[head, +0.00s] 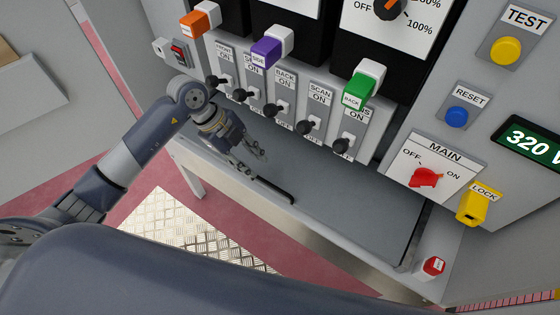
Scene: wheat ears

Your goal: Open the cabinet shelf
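The cabinet shelf (345,215) is a flat grey panel below the switch panel. A black bar handle (273,190) is on its left part. My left gripper (259,166) is just up and left of the handle, with its two fingers apart and nothing visible between them. A small gap shows between the fingertips and the handle in this view. My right gripper is not in view.
Above the shelf is a row of black toggle switches (276,110) with orange, purple and green blocks over them. At right are a red main knob (425,178), a yellow lock (472,207) and a red button (433,266). Metal plate (190,235) covers some floor.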

